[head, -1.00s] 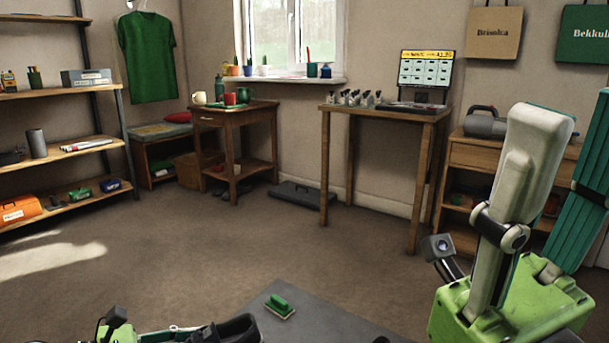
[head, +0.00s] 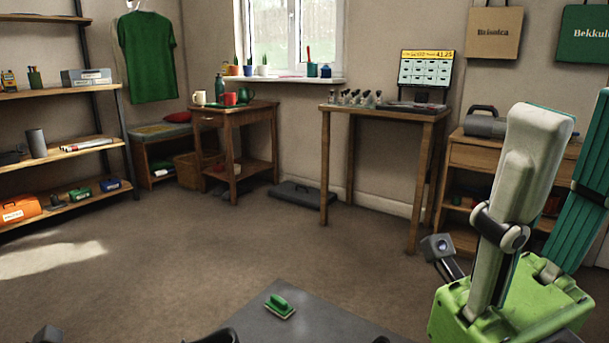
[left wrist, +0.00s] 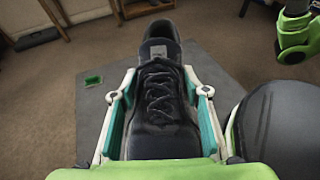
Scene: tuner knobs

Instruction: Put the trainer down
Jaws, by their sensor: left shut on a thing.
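The dark trainer (left wrist: 160,122) fills the middle of the left wrist view, its laces up and one end pointing away from me. My left gripper (left wrist: 160,72) is shut on it, one finger along each side. In the head view only a dark bit of the trainer (head: 226,336) shows at the bottom edge. A grey mat (head: 335,322) lies on the floor below; it also shows in the left wrist view (left wrist: 88,125). I cannot tell whether the trainer touches the mat.
A green brush (head: 279,306) lies on the mat; it also shows in the left wrist view (left wrist: 94,80). A small dark thing (head: 381,340) is cut off at the bottom edge. Carpet (head: 200,250) is clear toward the side table (head: 236,118) and tall table (head: 385,112).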

